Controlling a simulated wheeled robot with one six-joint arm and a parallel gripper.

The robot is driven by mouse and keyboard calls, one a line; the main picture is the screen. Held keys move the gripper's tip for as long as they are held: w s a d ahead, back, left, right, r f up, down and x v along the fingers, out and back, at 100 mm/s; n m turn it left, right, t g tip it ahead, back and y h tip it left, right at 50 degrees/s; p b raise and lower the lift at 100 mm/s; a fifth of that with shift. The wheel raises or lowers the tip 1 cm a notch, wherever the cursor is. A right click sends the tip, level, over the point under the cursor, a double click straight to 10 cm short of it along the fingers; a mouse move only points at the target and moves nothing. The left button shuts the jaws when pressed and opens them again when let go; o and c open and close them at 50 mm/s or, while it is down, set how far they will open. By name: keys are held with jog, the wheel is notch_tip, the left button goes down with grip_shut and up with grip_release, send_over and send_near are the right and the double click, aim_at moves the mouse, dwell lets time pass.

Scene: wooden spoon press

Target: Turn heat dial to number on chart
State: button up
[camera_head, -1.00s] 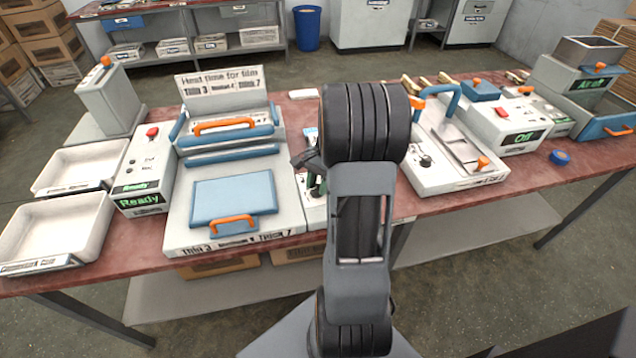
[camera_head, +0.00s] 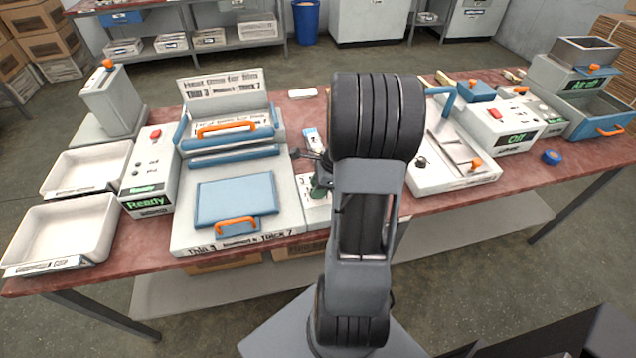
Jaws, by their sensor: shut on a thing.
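The chart is a white sign (camera_head: 222,85) standing at the back of the press (camera_head: 290,195); its lower line appears to read Thin 3 and Thick 7, with the middle blurred. The same figures run along the press's front edge. A small white control panel (camera_head: 317,212) stands right of the press. My gripper (camera_head: 318,176) is low over this panel, partly hidden behind my arm. It is shut on a dark greenish knob that seems to be the heat dial. The dial's pointer and numbers are too small and covered to read.
A box with a red button and a green Ready display (camera_head: 148,190) stands left of the press, beside two white trays (camera_head: 62,230). To the right are a white fixture with a blue handle (camera_head: 455,160) and a box reading Off (camera_head: 515,138). A blue roll (camera_head: 551,157) lies near the right edge.

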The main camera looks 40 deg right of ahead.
jog(key=shift+s+m+t+h+p, duration=0.1)
jog(key=shift+m+t+h+p, duration=0.3)
jog(key=shift+m, duration=0.75)
jog(key=shift+m+t+h+p, duration=0.25)
jog(key=shift+m+p, duration=0.25)
jog(key=shift+m, duration=0.65)
jog(key=o, duration=0.9)
jog(key=shift+r, duration=0.1)
jog(key=p+v, duration=0.2)
jog(key=v, duration=1.1)
jog(key=shift+s+r, duration=0.15)
jog(key=shift+r, duration=0.1)
